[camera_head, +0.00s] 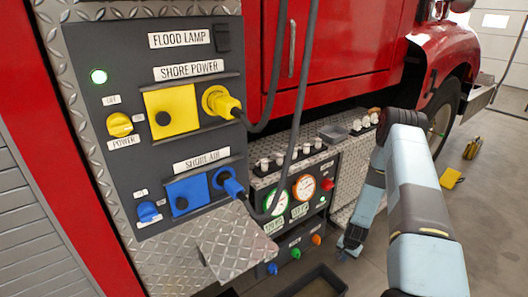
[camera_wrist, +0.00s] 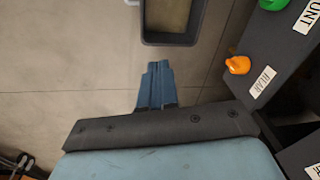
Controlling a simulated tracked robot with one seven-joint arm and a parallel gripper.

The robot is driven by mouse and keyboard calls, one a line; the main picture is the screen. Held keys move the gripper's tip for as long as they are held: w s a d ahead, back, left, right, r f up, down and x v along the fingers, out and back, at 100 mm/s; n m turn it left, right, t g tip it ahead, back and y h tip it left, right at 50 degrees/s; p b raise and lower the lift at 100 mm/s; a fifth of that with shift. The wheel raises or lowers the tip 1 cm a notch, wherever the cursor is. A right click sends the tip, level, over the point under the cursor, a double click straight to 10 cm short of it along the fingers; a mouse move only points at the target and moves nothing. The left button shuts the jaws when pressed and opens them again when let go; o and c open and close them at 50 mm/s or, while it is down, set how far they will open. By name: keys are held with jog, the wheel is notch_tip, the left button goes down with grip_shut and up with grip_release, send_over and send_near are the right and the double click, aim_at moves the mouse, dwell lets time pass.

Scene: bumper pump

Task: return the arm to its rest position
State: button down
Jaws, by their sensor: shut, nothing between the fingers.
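My arm (camera_head: 418,185) is in the right half of the head view, its links blue-grey and dark. It rises from the bottom right, bends at the top and reaches down towards the floor. My gripper (camera_head: 348,243) points down beside the pump panel and is clear of it. In the wrist view my gripper (camera_wrist: 157,75) shows its blue fingers pressed together with nothing between them, above bare floor. The fingers point towards a dark tray (camera_wrist: 170,40) on the floor.
The red truck's control panel (camera_head: 108,128) carries a yellow plug (camera_head: 221,103) and a blue plug (camera_head: 229,183) with hanging cables. A pump panel with gauges (camera_head: 304,187) and coloured knobs stands near my gripper. Yellow chocks (camera_head: 451,178) lie on the floor at right.

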jog(key=w+a+r+n+t, duration=0.1)
jog(key=w+r, duration=0.2)
jog(key=r, duration=0.8)
jog(key=w+a+r+n, duration=0.1)
jog(key=w+r, duration=0.2)
jog(key=r, duration=0.9)
jog(key=s+a+r+n, duration=0.1)
jog(key=s+a+r, duration=0.1)
jog(key=r, duration=0.9)
jog(key=s+a+r+n, duration=0.1)
jog(key=s+a+r, duration=0.15)
jog(key=r, duration=0.95)
jog(key=s+a+r+n+t, duration=0.2)
jog(key=s+a+r, duration=0.1)
jog(key=s+r, duration=1.25)
jog(key=s+a+r+n, duration=0.1)
jog(key=s+r, duration=0.3)
jog(key=s, duration=0.4)
jog(key=s+a+r+n+t, duration=0.1)
jog(key=s+r, duration=0.3)
jog(key=s, duration=0.4)
jog(key=shift+s+a, duration=0.2)
jog(key=shift+s, duration=0.05)
jog(key=shift+r, duration=0.1)
